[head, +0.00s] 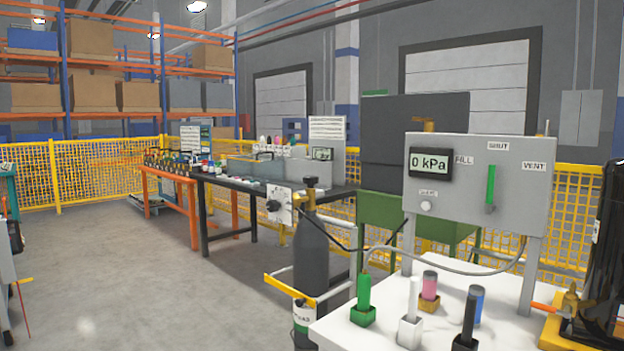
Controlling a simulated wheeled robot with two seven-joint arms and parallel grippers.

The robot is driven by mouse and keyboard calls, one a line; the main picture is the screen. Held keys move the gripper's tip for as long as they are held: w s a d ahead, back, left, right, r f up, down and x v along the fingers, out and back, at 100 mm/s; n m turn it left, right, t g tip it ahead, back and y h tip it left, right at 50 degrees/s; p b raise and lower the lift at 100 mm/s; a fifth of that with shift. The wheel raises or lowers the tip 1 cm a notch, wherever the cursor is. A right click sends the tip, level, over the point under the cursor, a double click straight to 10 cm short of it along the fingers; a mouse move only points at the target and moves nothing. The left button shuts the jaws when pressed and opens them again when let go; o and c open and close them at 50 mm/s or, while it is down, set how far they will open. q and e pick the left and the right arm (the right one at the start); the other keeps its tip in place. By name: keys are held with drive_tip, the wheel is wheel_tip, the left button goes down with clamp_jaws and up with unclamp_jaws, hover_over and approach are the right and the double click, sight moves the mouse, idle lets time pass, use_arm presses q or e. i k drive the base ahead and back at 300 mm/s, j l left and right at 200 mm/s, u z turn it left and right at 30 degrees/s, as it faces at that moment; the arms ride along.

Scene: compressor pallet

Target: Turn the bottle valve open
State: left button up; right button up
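The dark grey gas bottle (310,250) stands upright in the middle of the head view, in front of the long workbench. Its valve (311,183) is at the top, with a small black handwheel over a brass-coloured neck. From this picture I cannot tell how far the valve is turned. A white plate with a black knob (273,206) shows just left of the bottle's neck. A grey panel (475,215) to the right has a display (430,163) reading 0 kPa and a green lever (490,185) pointing up. Neither of my grippers shows.
A yellow bracket (290,288) surrounds the bottle's lower part. A white table (385,335) at front right carries several coloured posts. A hose (440,265) runs near the panel. A black compressor (605,260) stands at the right edge. The floor (150,280) to the left is clear.

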sight(310, 181)
drive_tip(key=i+j+z, duration=0.55)
drive_tip(key=i+j, duration=0.15)
drive_tip(key=j, duration=0.15)
drive_tip(key=i+j+z, duration=0.3)
drive_tip(key=j, duration=0.25)
